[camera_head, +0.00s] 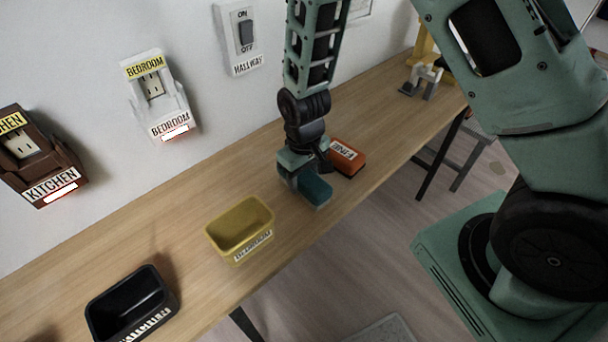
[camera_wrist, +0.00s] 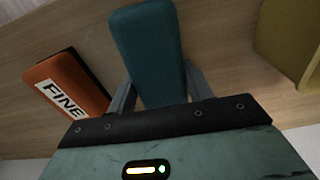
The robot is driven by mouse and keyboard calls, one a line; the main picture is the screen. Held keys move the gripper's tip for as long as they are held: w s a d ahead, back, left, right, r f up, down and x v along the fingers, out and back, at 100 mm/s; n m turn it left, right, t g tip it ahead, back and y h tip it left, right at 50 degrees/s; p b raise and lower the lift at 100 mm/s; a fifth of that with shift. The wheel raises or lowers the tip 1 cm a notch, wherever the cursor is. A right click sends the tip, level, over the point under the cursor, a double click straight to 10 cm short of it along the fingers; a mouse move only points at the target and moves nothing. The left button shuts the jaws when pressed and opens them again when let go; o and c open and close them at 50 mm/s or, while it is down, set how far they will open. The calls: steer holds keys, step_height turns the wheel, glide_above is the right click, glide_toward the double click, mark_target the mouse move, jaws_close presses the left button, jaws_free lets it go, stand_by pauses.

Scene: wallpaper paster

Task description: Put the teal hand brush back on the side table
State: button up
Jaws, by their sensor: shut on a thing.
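The teal hand brush (camera_head: 316,191) is a rounded block at the wooden side table, just left of an orange block. My gripper (camera_head: 303,172) points down over the table and is shut on the brush. In the wrist view the teal brush (camera_wrist: 148,50) sits between the two grey fingers of my gripper (camera_wrist: 158,92). The brush is on the table top (camera_head: 372,118) or very close above it; I cannot tell which. Part of the brush is hidden by my gripper.
An orange block marked FINE (camera_head: 345,158) lies close to the right of the brush. A yellow bin (camera_head: 226,238) and a black bin (camera_head: 105,304) stand to the left. The wall behind holds outlets and a switch (camera_head: 246,32). A yellow and grey item stands at the far end.

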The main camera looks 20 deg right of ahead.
mark_target(303, 174)
steer(key=shift+f, duration=0.25)
steer(key=o, duration=1)
step_height(303, 174, up, 17)
steer(key=b, duration=0.1)
steer(key=s+a+r+n, duration=0.1)
steer(key=s+a, duration=0.1)
steer(key=s, duration=0.4)
steer(key=s+a+r+n, duration=0.1)
steer(key=s+a, duration=0.1)
steer(key=s, duration=0.5)
steer(key=s+a+r+n, duration=0.1)
steer(key=s+a+n, duration=0.1)
steer(key=s, duration=0.5)
steer(key=shift+a+r+y, duration=0.1)
steer(key=shift+r+y, duration=0.2)
steer(key=shift+r, duration=0.05)
